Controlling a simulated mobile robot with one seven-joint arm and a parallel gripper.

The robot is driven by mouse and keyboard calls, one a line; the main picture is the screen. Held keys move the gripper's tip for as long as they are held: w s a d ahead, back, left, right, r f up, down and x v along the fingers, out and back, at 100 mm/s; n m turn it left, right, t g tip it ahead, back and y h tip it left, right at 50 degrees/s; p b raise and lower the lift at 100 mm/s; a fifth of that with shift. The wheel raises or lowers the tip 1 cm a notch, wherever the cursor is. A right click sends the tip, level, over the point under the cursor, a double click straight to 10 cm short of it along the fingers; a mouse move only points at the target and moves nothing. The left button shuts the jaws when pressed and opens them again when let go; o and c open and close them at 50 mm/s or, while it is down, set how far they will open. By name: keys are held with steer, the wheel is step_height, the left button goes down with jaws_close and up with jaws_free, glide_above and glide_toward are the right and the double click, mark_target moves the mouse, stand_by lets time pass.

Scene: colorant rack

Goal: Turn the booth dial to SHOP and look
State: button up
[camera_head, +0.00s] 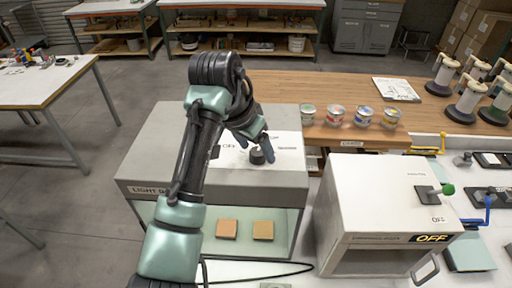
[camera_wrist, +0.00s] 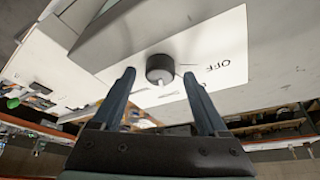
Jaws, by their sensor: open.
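The light booth (camera_head: 160,188) is a grey box with an open lit front, left of centre in the head view. On its top is a white label plate with a black round dial (camera_head: 257,156). In the wrist view the dial (camera_wrist: 160,69) shows a white pointer mark, and the word OFF is printed beside it. My gripper (camera_head: 256,157) is over the booth top at the dial. In the wrist view my gripper (camera_wrist: 160,95) is open, its two fingers on either side of the dial and apart from it. The SHOP mark is not readable.
Two tan sample squares (camera_head: 227,229) sit inside the booth. A white machine (camera_head: 385,205) with a green-knobbed lever and an OFF display stands to the right. Several small paint cups (camera_head: 335,115) stand on the wooden counter behind. A black cable lies in front.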

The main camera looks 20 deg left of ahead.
steer(key=v, duration=1.2)
steer(key=shift+r+b, duration=0.3)
steer(key=shift+b, duration=0.1)
steer(key=w+d+r+m+t+h+b, duration=0.1)
steer(key=w+d+r+t+b, duration=0.2)
steer(key=d, duration=0.4)
steer(key=w+d+r+t+h+b, duration=0.1)
steer(key=w+d+r+t, duration=0.1)
steer(key=w+d+t, duration=0.4)
steer(key=s+d+r+t+b, duration=0.3)
steer(key=s+d+r+t, duration=0.25)
steer(key=r, duration=0.25)
steer(key=s+r+n+t+y+b, duration=0.1)
steer(key=s+r+n+t, duration=0.1)
steer(key=s+r+t, duration=0.2)
steer(key=s+r+n+t+y+b, duration=0.1)
steer(key=s+r+t, duration=0.3)
steer(key=s, duration=0.7)
steer(key=shift+s+a+r+n+y, duration=0.25)
steer(key=shift+r+n+y, duration=0.1)
steer(key=shift+n+y, duration=0.35)
steer(key=shift+t, duration=0.25)
